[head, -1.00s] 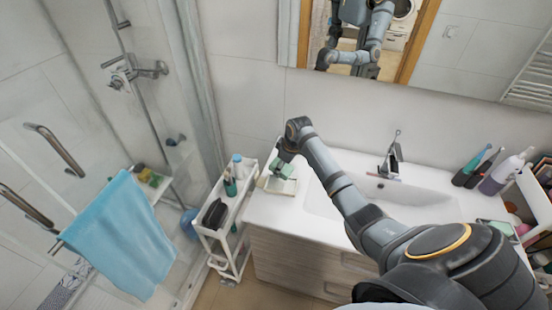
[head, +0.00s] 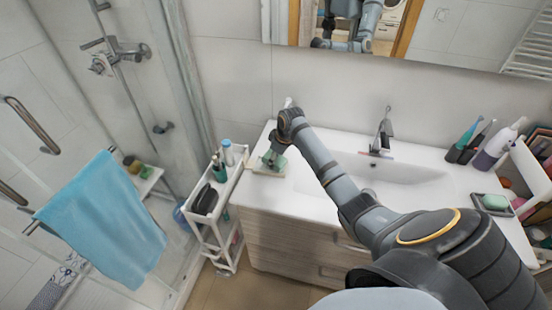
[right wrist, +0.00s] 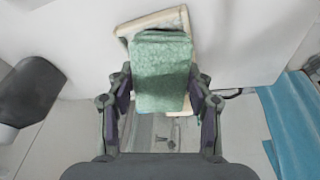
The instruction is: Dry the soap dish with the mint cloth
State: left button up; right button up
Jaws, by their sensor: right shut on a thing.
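My right gripper (head: 272,158) reaches down at the left end of the white counter. It is shut on the mint cloth (right wrist: 162,72), which looks like a folded, speckled green pad between the fingers in the right wrist view. The cream soap dish (right wrist: 150,24) lies right behind the cloth there, its rim showing around the cloth's far end. The cloth covers most of the dish, and I cannot tell whether they touch. In the head view the dish (head: 268,172) shows as a small pale patch under the gripper. My left gripper is not in view.
A white cart (head: 210,225) with bottles and a black pouch stands left of the counter. The basin (head: 400,182) and faucet (head: 382,135) are to the right. A dark tray (head: 510,212) with a pale-green block is at the far right. A blue towel (head: 103,220) hangs on the left.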

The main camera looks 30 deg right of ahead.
jog(key=shift+f, duration=0.1)
jog(key=shift+s+f, duration=0.1)
jog(key=shift+f, duration=0.05)
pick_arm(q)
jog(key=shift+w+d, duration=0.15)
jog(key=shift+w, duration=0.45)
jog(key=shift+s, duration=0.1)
pick_arm(e)
jog(key=shift+a, duration=0.15)
